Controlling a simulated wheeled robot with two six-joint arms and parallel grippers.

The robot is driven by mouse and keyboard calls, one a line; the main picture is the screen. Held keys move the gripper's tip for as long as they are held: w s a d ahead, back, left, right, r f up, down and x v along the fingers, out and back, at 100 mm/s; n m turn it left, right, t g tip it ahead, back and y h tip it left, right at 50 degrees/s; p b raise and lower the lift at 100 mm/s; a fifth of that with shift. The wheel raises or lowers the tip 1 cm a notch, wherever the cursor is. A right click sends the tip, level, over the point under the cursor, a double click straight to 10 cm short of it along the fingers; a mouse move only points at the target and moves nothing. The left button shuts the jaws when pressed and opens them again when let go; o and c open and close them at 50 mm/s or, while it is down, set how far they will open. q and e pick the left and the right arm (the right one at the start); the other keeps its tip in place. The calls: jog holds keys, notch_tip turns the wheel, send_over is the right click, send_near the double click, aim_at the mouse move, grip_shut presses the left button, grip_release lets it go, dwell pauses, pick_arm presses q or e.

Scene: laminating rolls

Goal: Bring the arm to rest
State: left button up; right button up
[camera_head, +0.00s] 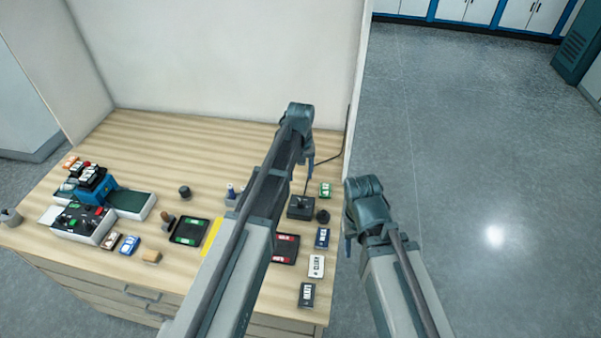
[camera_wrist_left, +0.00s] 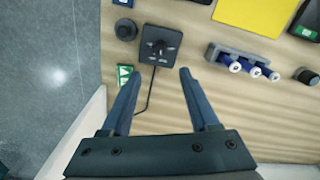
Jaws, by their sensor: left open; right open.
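My left gripper (camera_head: 309,164) hangs from the left arm over the right rear of the wooden table. In the left wrist view its two fingers (camera_wrist_left: 160,74) are spread apart with nothing between them but the table and a thin cable. A black box with a small stick on top (camera_wrist_left: 160,45) lies just beyond the fingertips; it also shows in the head view (camera_head: 300,208). A green-labelled block (camera_wrist_left: 124,76) is beside one finger. My right gripper (camera_head: 348,246) is off the table's right edge, over the floor, mostly hidden behind its wrist.
A blue machine (camera_head: 96,190) and a control panel (camera_head: 83,224) stand at the left. Trays, a yellow strip (camera_head: 212,236) and labelled blocks (camera_head: 316,266) occupy the front. Pale walls close the back. A holder with blue rolls (camera_wrist_left: 242,64) is near the left gripper. The floor (camera_head: 470,170) at right is clear.

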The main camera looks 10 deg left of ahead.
pick_arm(q)
jog(key=shift+r, duration=0.1)
dwell(0.4)
jog(key=s+d+f+m+b, duration=0.2)
jog(key=s+f+b, duration=0.1)
jog(key=s, duration=0.4)
jog(key=s+d+f+m+b, duration=0.2)
jog(key=s+f+b, duration=0.2)
jog(key=s, duration=0.4)
jog(key=s+d+f+m+y+b, duration=0.1)
jog(key=s+d+f+m+b, duration=0.2)
jog(key=s, duration=0.4)
jog(key=shift+s+d+f+b, duration=0.1)
jog(key=shift+s+f+b, duration=0.25)
jog(key=shift+f+b, duration=0.25)
jog(key=shift+s+d, duration=0.1)
jog(key=shift+s, duration=0.3)
jog(key=shift+w, duration=0.1)
